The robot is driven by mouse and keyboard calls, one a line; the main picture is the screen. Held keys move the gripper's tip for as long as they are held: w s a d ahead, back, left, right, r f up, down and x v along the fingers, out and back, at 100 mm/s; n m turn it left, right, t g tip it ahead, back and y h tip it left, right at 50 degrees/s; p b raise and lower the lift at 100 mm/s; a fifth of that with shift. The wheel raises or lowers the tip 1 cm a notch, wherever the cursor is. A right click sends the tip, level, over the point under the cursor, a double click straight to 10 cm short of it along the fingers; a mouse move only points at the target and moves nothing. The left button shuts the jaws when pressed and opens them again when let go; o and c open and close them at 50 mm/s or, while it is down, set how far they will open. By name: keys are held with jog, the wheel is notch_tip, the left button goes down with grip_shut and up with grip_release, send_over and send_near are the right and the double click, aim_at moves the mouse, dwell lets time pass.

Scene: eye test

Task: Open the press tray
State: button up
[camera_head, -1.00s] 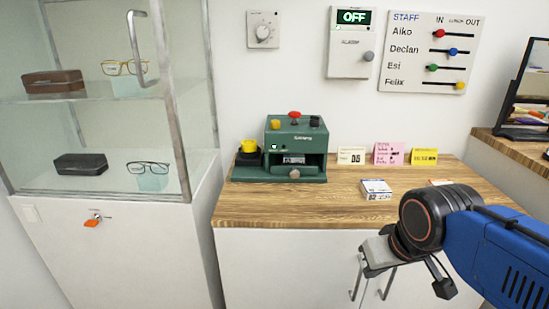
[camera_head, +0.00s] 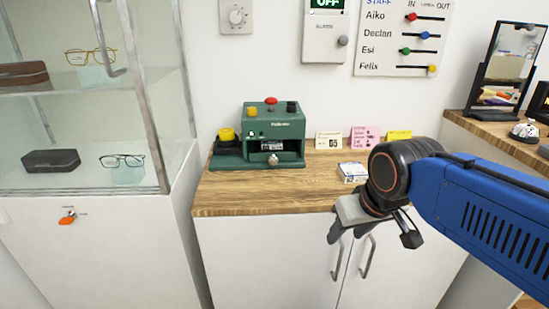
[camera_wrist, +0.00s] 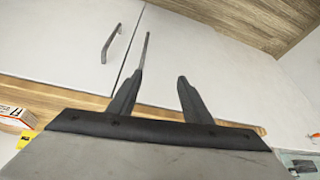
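The green press (camera_head: 272,137) stands on the wooden counter. A red knob and two other knobs sit on its top. Its front has a dark opening, and a pale round knob (camera_head: 273,160) shows at the low front edge, where the tray seems to be; the tray looks shut. A yellow piece (camera_head: 227,134) is on its left side. My gripper (camera_head: 372,238) is right of the press and lower, in front of the white cabinet doors. In the wrist view my gripper (camera_wrist: 160,77) has its two fingers apart with nothing between them. The press is not in the wrist view.
A small box (camera_head: 352,172) and several cards (camera_head: 365,138) lie right of the press. A glass display case (camera_head: 150,95) stands at the left. Cabinet handles (camera_head: 367,257) stick out near my gripper. A mirror (camera_head: 503,70) and bell (camera_head: 524,129) are at the right.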

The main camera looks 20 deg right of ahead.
jog(key=w+a+r+m, duration=0.1)
jog(key=w+a+r, duration=0.2)
jog(key=w+r, duration=0.8)
jog(key=m+y, duration=0.1)
jog(key=m, duration=0.1)
send_near(274, 160)
jog(key=x, duration=0.8)
jog(key=shift+f, duration=0.15)
